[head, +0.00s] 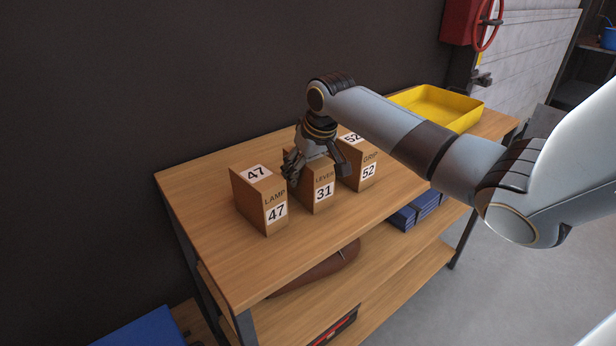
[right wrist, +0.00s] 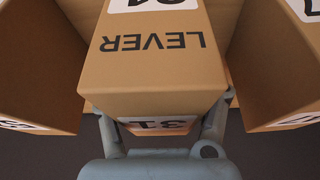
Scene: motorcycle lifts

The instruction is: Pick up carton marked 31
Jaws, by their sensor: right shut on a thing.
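The carton marked 31 (head: 318,197), with the word LEVER, stands on the wooden bench between two others. My right gripper (head: 314,167) comes down over it from above and is shut on it, with a finger on either side. In the right wrist view the LEVER carton (right wrist: 152,60) fills the middle, between the fingers. I cannot tell whether it is clear of the bench top. The carton marked 47 (head: 262,203) is close on its left, and the carton marked 52 (head: 362,170) close on its right. My left gripper is not in view.
The wooden bench (head: 215,270) stands against a dark wall. A yellow tray (head: 436,107) is at its far right end. Blue boxes (head: 415,210) and a brown object (head: 318,268) lie on the lower shelf. The bench top in front of the cartons is free.

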